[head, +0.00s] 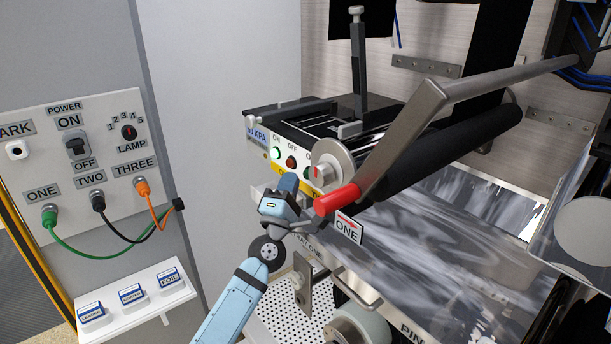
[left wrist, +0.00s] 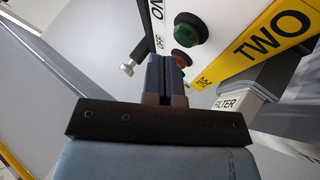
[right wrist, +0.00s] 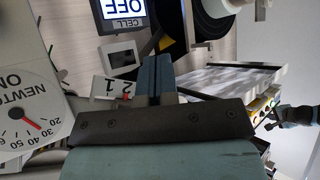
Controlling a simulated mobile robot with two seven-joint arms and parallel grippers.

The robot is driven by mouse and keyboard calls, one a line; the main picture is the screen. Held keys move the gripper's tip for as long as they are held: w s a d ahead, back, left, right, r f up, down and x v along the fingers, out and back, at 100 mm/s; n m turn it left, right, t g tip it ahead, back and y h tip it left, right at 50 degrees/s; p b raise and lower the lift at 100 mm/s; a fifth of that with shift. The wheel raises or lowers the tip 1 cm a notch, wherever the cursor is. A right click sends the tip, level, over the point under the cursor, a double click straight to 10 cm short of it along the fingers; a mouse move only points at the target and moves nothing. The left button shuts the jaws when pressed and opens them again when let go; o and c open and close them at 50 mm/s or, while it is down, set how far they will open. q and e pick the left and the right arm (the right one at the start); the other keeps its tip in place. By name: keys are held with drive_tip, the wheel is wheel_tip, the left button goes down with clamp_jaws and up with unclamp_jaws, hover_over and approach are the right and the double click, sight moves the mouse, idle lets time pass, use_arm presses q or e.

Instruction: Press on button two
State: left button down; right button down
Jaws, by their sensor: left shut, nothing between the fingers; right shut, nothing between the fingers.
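A small control box with a yellow strip (head: 287,181) stands at the back middle. A green ON button (head: 276,153) and a red OFF button (head: 290,161) sit on its pale front. In the left wrist view the yellow strip reads TWO (left wrist: 262,45), beside the green button (left wrist: 190,30) and the red button (left wrist: 181,59). My left gripper (head: 289,181) is shut and empty, just below and in front of these buttons. Its fingertips (left wrist: 165,62) partly cover the red button; contact cannot be told. My right gripper (right wrist: 155,62) is shut and empty, and outside the head view.
A lever with a red grip (head: 337,198) and a sign reading ONE (head: 347,229) are close right of my left gripper. A wall panel (head: 88,150) with cables stands left. A shelf (head: 140,299) holds small boxes. A dial (right wrist: 28,118) shows in the right wrist view.

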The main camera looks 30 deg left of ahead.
use_arm(q)
drive_tip(key=shift+w, duration=0.1)
drive_tip(key=shift+w+d, duration=0.15)
drive_tip(key=shift+w, duration=0.15)
drive_tip(key=shift+w+d, duration=0.2)
drive_tip(key=shift+w, duration=0.25)
idle(1.0)
idle(0.3)
drive_tip(key=shift+s+a, duration=0.35)
drive_tip(key=shift+s, duration=0.55)
drive_tip(key=shift+s+a+p, duration=0.15)
drive_tip(key=shift+s+a, duration=0.15)
drive_tip(key=shift+s, duration=0.45)
drive_tip(key=shift+s+a+p, duration=0.1)
drive_tip(key=shift+s+a, duration=0.25)
drive_tip(key=shift+s, duration=0.45)
drive_tip(key=shift+s+a+p, duration=0.15)
drive_tip(key=shift+s+a, duration=0.15)
drive_tip(key=shift+s, duration=0.45)
